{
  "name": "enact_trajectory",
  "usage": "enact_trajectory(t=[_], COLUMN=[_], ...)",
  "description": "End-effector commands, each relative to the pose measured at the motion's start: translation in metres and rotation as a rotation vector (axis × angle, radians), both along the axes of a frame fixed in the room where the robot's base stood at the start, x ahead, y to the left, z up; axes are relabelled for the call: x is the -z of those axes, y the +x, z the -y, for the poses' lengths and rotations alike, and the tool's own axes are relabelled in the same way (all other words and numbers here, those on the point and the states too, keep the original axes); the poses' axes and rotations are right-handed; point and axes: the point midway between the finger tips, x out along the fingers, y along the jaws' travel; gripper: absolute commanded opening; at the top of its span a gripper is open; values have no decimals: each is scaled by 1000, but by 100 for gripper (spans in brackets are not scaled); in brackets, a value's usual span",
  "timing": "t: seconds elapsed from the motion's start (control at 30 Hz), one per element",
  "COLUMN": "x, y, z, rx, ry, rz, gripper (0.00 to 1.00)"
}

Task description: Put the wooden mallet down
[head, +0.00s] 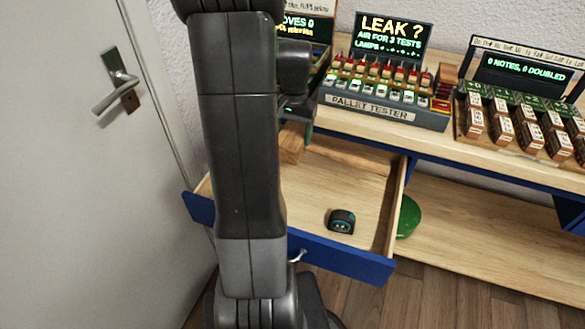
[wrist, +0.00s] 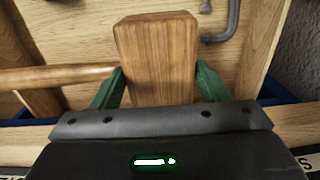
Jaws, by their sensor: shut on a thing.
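The wooden mallet is in my gripper (wrist: 159,82). In the wrist view its block-shaped head (wrist: 157,50) stands between the two green fingers, which are closed against its sides. Its handle (wrist: 60,76) runs out to the left there. In the head view the mallet head (head: 292,143) shows just right of my arm, with the handle (head: 345,157) running right across the back of an open drawer (head: 315,190). My gripper (head: 298,115) is partly hidden behind my arm in that view. I cannot tell whether the mallet touches the drawer floor.
A small black and teal object (head: 341,220) lies in the drawer, whose front is blue. The drawer floor around it is clear. The pallet tester (head: 385,105) and a rack of brown blocks (head: 520,125) stand on the bench. A green round thing (head: 408,217) is right of the drawer.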

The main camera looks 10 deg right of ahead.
Motion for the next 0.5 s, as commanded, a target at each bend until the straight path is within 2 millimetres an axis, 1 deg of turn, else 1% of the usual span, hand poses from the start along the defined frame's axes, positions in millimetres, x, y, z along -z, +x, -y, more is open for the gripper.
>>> enact_trajectory(t=[0.03,0.2,0.3,0.5], x=[17,58,74,88], y=[-1,-1,0,0], z=[0,0,0,0], rx=[0,0,0,0], ry=[1,0,0,0], rz=[-4,-4,-2,0], gripper=[32,32,32,32])
